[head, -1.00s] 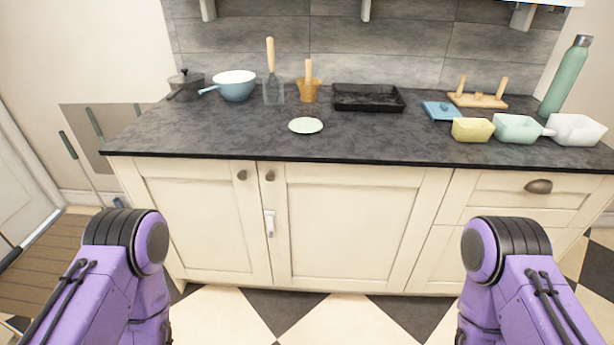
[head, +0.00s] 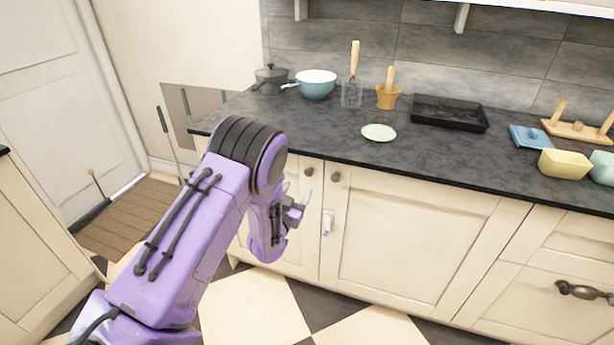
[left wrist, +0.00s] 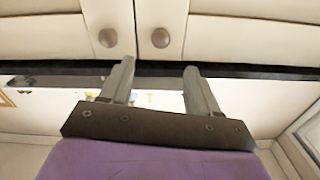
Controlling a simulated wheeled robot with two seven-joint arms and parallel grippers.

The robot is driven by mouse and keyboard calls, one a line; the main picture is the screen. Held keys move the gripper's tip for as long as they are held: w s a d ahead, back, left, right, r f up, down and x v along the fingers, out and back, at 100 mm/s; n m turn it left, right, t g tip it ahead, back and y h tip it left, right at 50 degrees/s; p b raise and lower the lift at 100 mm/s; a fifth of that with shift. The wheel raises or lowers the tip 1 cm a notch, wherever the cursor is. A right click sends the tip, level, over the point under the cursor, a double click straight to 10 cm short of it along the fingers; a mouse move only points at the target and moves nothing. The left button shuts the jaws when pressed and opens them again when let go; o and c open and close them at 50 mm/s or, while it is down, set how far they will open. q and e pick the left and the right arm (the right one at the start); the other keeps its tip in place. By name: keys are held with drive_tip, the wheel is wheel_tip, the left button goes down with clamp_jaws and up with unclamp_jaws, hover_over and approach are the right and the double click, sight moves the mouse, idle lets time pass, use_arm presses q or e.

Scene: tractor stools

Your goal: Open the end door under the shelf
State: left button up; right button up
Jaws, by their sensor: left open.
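The cream end door (head: 305,245) is the left of two doors under the dark counter, partly hidden behind my left arm. It is closed, with a round dark knob (head: 308,168) near its top right corner. My left gripper (head: 297,194) is open and empty in front of this door, just below and left of the knob. The left wrist view seems upside down: two knobs sit side by side, and the right one, the end door's knob (left wrist: 160,38), lies beyond the gap between my open fingers (left wrist: 159,68), apart from them. My right gripper is out of view.
The neighbouring door (head: 410,235) has its own knob (head: 335,176) and a small white latch (head: 327,222). On the counter (head: 340,130) stand a blue pan (head: 317,86), a plate (head: 379,132) and a black tray (head: 449,114). Checkered floor is open in front.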

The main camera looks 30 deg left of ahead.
sight(308, 174)
use_arm(q)
drive_tip(key=p+x, duration=0.1)
drive_tip(key=x, duration=0.8)
drive_tip(key=shift+s+f, duration=0.1)
drive_tip(key=shift+f, duration=0.05)
drive_tip(key=shift+c, duration=0.2)
clamp_jaws()
drive_tip(key=shift+s+f, duration=0.1)
